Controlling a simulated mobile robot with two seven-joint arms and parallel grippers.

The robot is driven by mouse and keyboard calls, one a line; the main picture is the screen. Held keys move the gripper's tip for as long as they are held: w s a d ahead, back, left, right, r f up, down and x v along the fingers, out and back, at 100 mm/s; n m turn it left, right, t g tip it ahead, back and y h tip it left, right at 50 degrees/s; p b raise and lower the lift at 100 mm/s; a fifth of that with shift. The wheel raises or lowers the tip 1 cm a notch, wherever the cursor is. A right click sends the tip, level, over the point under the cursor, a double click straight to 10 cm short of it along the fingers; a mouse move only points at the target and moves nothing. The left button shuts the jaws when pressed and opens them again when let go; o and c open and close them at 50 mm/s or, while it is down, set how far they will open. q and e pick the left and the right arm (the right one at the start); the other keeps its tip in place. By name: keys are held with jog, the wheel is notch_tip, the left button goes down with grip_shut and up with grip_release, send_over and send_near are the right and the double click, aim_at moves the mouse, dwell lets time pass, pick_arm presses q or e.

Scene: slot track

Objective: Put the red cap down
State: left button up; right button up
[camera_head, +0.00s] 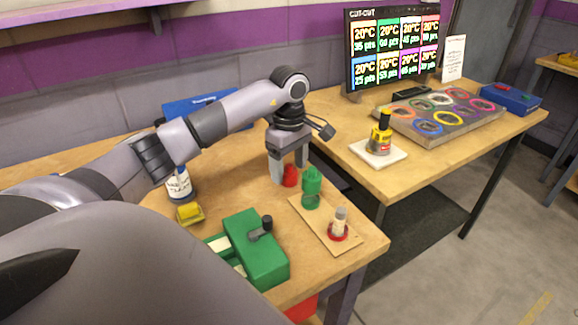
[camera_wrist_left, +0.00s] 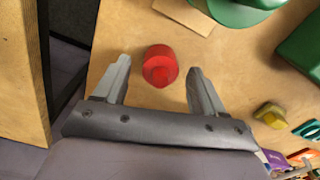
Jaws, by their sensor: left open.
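The red cap (camera_head: 290,176) stands on the wooden table near its far right edge, behind a green bottle-shaped piece (camera_head: 312,188). In the left wrist view the red cap (camera_wrist_left: 160,66) lies between the two fingers, with a gap on both sides. My left gripper (camera_head: 289,178) points down over the cap and is open; its fingers also show in the left wrist view (camera_wrist_left: 158,82). The cap looks to be resting on the table top, though its underside is hidden. My right gripper is not in view.
A cardboard strip (camera_head: 316,231) holds the green piece and a grey-white piece with a red base (camera_head: 339,225). A green box (camera_head: 253,248) and a yellow block (camera_head: 190,213) stand to the left.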

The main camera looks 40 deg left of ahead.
aim_at(289, 165)
pick_arm(q)
notch_tip(289, 165, up, 12)
jog(key=shift+f+p, duration=0.2)
jog(key=shift+p, duration=0.1)
dwell(0.6)
